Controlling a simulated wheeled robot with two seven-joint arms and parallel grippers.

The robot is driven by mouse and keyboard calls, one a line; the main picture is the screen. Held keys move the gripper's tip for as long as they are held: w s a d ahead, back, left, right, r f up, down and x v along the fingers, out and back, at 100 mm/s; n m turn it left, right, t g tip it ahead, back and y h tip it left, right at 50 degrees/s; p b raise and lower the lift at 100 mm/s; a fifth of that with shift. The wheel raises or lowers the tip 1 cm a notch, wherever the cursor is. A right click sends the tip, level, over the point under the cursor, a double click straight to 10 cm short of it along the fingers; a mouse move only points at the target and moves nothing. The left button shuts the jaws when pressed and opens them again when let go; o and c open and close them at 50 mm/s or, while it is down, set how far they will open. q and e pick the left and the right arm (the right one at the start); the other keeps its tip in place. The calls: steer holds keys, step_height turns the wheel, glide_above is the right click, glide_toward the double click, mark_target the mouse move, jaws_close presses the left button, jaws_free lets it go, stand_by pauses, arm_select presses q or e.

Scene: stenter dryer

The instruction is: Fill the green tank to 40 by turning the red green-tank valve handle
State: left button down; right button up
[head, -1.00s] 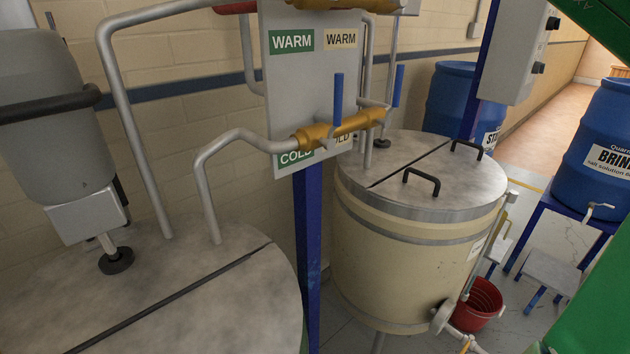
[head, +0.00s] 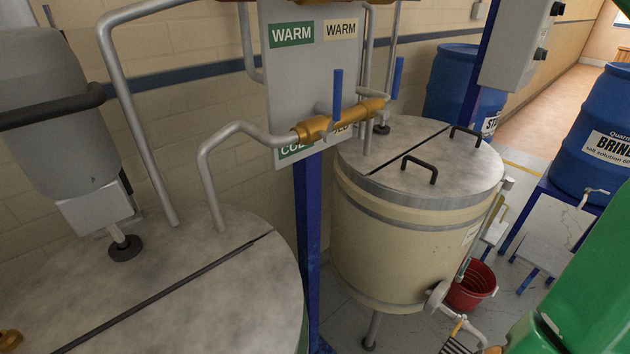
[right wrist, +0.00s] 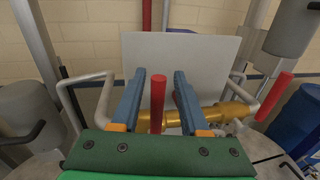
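In the right wrist view, my right gripper (right wrist: 157,95) is open, its two blue fingers either side of an upright red valve handle (right wrist: 157,103). Gaps show between the handle and both fingers. This handle stands on a brass valve pipe (right wrist: 205,116) in front of a pale panel and is the left one of two. The second red handle (right wrist: 276,97) is tilted at the right. In the head view, the green tank's metal lid (head: 215,265) fills the lower left, with a strip of green wall below it.
A cream tank (head: 400,245) stands beyond the blue post (head: 308,235). Blue barrels (head: 600,135), a red bucket (head: 470,287) and bent metal pipes surround it.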

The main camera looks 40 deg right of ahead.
steer(key=shift+d, duration=0.1)
steer(key=s+a+b, duration=0.1)
steer(key=s+b, duration=0.1)
steer(key=s, duration=0.5)
steer(key=shift+s, duration=0.15)
